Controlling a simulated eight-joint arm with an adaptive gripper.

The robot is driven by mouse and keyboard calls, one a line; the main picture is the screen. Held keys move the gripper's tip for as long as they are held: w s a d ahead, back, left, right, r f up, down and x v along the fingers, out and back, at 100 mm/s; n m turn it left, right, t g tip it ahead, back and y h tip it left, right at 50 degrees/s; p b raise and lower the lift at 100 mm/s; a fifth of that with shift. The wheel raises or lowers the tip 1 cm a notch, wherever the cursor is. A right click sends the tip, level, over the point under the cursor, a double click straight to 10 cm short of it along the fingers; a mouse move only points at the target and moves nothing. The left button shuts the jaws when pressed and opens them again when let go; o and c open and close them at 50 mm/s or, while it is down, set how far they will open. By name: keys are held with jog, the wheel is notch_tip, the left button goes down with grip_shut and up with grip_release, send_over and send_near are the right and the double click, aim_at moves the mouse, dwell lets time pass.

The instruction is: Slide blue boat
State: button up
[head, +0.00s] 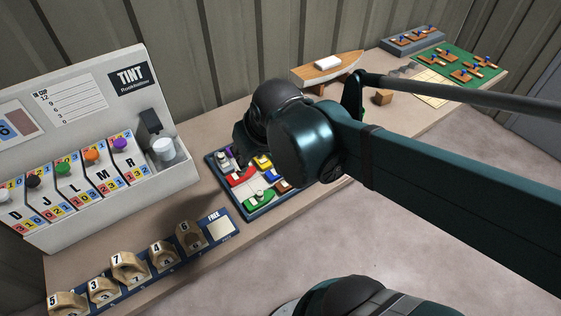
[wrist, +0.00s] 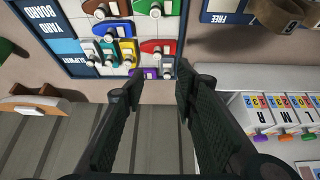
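The boat board (head: 247,216) is a dark blue-rimmed tray of small coloured boats on the bench. My gripper (wrist: 158,88) is open and empty over the board's wall-side edge. In the head view, my gripper (head: 242,152) hides part of the board.
A TINT rack (head: 140,125) with coloured knobs stands left. Numbered wooden blocks (head: 130,268) sit on a strip in front. A model boat (head: 328,68) stands behind by the wall. A green mat (head: 488,58) lies at the far right.

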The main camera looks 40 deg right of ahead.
jog(key=w+d+f+g+p, duration=0.1)
jog(key=w+d+f+p, duration=0.1)
jog(key=d+f, duration=0.1)
jog(key=w+d+f+m+g+p, duration=0.1)
jog(key=w+d+f+g+p, duration=0.1)
jog(key=d, duration=0.3)
jog(key=w+d+f+g+p, duration=0.2)
jog(key=d+f, duration=0.2)
jog(key=d, duration=0.1)
jog(key=shift+w+f, duration=0.15)
jog(key=shift+f, duration=0.2)
jog(key=shift+d+f+g, duration=0.4)
jog(key=shift+d+f, duration=0.05)
jog(key=shift+f, duration=0.2)
jog(key=shift+f, duration=0.2)
jog(key=shift+f+b, duration=0.55)
jog(key=shift+f, duration=3.15)
grip_shut()
